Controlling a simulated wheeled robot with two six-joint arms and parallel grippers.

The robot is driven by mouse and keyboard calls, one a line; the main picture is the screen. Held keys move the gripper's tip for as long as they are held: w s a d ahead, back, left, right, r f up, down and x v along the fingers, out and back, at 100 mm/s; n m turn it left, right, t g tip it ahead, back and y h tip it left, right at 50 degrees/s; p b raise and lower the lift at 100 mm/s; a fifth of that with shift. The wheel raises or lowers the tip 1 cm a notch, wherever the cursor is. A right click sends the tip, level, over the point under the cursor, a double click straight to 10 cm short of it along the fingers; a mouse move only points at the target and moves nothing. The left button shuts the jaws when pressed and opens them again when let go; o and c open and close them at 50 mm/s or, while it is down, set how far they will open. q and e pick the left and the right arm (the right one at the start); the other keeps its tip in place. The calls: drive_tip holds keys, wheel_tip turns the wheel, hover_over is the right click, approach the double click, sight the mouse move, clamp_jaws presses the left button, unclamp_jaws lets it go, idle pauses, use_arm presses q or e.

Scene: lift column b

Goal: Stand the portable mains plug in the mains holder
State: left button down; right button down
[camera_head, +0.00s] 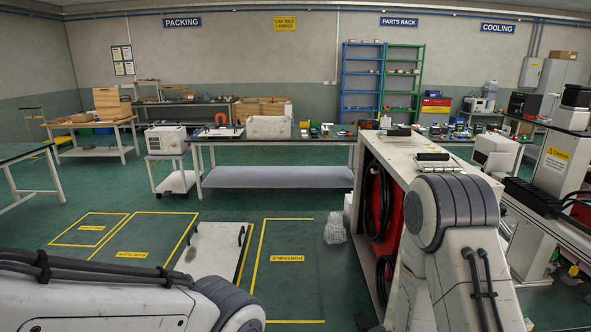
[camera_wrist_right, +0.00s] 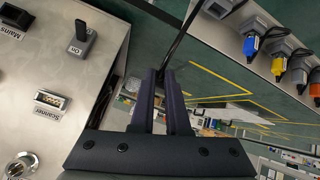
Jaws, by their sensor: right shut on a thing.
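My right gripper (camera_wrist_right: 162,78) is shut in the right wrist view. A black cable (camera_wrist_right: 183,33) runs up from its fingertips; the cabled plug between the fingers is mostly hidden, and I cannot read its label. The holder marked "Mains" (camera_wrist_right: 15,14) is on the pale top at the upper left, apart from the gripper and cut by the frame edge. I cannot tell whether anything stands in it. My left gripper is not in view; only its arm shows in the head view.
Blue (camera_wrist_right: 251,46), yellow (camera_wrist_right: 278,66) and orange (camera_wrist_right: 316,88) plugs sit by grey holders at right. The floor marked "PORTABLE" (camera_head: 288,258) is clear.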

idle(0.5)
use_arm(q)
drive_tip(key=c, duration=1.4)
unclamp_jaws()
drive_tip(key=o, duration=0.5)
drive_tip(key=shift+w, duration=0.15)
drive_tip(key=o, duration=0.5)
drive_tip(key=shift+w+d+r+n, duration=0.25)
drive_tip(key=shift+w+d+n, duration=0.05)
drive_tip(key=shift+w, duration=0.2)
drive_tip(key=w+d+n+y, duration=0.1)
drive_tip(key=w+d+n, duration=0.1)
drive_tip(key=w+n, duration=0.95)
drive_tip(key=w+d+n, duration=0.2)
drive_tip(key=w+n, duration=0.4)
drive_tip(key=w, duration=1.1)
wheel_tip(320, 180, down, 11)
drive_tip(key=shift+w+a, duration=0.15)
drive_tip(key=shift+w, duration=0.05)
use_arm(e)
drive_tip(key=a+r+n+g+y, duration=0.1)
drive_tip(key=a+r+n+y, duration=0.2)
drive_tip(key=a, duration=0.5)
drive_tip(key=a+r+n+g+y, duration=0.1)
drive_tip(key=a+r+n+y, duration=0.2)
drive_tip(key=a+n, duration=0.2)
drive_tip(key=a, duration=0.3)
drive_tip(key=shift+r, duration=0.4)
